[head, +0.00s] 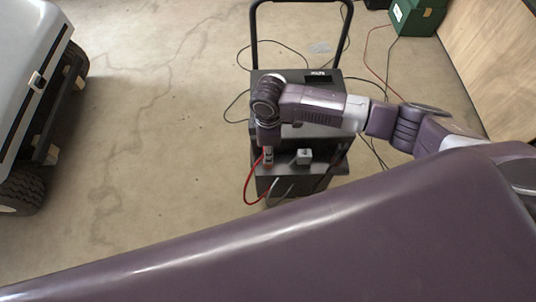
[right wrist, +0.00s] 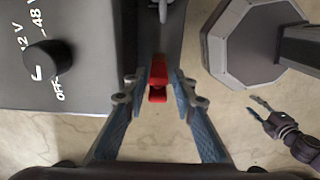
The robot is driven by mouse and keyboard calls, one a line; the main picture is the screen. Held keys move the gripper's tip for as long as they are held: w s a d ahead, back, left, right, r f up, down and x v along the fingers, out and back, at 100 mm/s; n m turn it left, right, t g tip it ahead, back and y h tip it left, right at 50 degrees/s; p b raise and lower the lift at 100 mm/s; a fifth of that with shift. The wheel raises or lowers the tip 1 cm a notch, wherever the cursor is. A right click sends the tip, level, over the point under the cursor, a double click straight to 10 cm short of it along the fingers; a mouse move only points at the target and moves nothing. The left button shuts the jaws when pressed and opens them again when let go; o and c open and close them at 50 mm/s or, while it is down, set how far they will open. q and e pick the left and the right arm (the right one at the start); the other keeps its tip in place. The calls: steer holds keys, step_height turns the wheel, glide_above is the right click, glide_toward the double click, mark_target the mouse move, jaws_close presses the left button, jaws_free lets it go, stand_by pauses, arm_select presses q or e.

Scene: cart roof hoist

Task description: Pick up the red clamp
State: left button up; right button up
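The red clamp (right wrist: 158,72) is in the middle of the right wrist view, between the fingertips of my right gripper (right wrist: 158,84). In the head view my right gripper (head: 268,156) points down over the front of the dark cart, and the clamp cannot be made out there. My left gripper (right wrist: 262,108) shows small at the right of the right wrist view, fingers apart and empty, away from the clamp. It is not seen in the head view.
The dark cart (head: 264,84) carries a box with a rotary knob (right wrist: 50,60). A red cable (head: 247,187) loops beside the cart. A grey vehicle (head: 30,70) stands at left. A green box (head: 418,16) stands at back right. The floor between vehicle and cart is open.

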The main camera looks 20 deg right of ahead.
step_height(320, 180, down, 5)
steer(key=shift+w+r, duration=0.1)
jaws_close()
stand_by(0.3)
